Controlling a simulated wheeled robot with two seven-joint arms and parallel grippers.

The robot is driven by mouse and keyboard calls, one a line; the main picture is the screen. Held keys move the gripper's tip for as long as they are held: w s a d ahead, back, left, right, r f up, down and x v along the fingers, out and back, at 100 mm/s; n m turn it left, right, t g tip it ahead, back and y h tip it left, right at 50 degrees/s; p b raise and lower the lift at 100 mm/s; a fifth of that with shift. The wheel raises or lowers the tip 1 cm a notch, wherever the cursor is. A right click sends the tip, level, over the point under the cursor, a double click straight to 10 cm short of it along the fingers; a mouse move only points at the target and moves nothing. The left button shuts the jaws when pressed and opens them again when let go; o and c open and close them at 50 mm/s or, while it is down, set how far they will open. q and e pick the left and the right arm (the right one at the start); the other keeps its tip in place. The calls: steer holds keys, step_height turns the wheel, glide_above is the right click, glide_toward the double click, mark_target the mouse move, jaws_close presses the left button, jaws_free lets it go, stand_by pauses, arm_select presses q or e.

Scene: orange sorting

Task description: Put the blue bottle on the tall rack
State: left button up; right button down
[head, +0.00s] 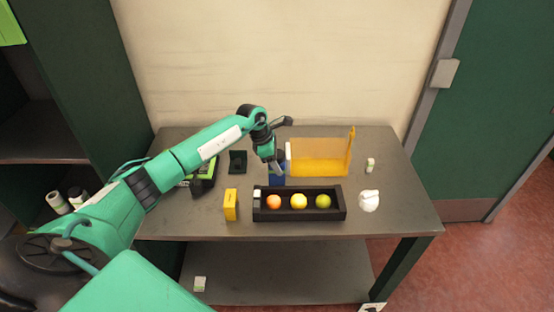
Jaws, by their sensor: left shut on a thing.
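The blue bottle (276,180) is on the table, behind the black tray (258,216). My left gripper (274,166) reaches down onto it from above and is shut on it. The gripper hides the bottle's upper part. I cannot tell whether the bottle's base touches the tabletop. The tall rack seems to be the dark green shelf unit (35,125) at the left, with a grey shelf (40,145). My right gripper is not in view.
The black tray holds an orange, a yellow and a green fruit. A yellow box (231,205), a yellow-orange bin (320,165), a white lump (369,201) and a small white-green item (370,165) stand around it. The tabletop's right end is clear.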

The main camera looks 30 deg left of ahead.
arm_select(q)
steer(key=shift+f, duration=0.2)
steer(key=o, duration=1.2)
steer(key=shift+c, duration=0.2)
steer(key=shift+r, duration=0.1)
